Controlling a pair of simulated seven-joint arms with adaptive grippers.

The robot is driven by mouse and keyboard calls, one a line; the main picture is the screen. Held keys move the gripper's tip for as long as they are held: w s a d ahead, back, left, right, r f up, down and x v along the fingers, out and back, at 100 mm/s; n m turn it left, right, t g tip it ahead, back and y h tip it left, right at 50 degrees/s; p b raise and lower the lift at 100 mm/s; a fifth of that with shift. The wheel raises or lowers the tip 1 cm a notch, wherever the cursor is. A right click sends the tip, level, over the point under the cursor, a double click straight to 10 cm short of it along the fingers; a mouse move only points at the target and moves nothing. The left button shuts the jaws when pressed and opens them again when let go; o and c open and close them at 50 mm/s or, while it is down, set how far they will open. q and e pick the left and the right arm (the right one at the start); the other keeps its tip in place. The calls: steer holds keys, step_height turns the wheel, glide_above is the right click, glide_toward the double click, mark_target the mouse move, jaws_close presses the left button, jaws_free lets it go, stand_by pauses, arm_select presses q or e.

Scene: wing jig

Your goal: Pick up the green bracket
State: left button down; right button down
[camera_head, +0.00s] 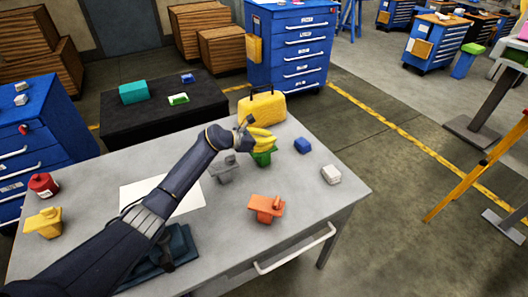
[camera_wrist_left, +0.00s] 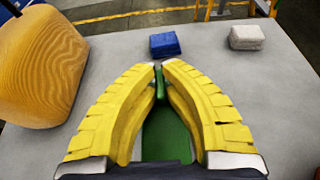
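The green bracket (camera_head: 262,158) is at the far side of the grey table, under my left gripper (camera_head: 266,140). In the left wrist view, the green bracket (camera_wrist_left: 168,138) shows between the yellow fingers of my left gripper (camera_wrist_left: 160,72). The fingertips come together on its thin upright part. The fingers hide much of the bracket in the head view. I cannot tell whether it rests on the table. My right gripper is not in view.
A yellow case (camera_head: 262,108) stands just behind the gripper. A grey bracket (camera_head: 224,172) is close on the left, an orange bracket (camera_head: 266,207) in front. A blue block (camera_head: 303,146) and a white block (camera_head: 331,174) lie right. A yellow bracket (camera_head: 43,223) is far left.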

arm_select(q)
steer(key=shift+s+f, duration=0.1)
steer(key=shift+f, duration=0.15)
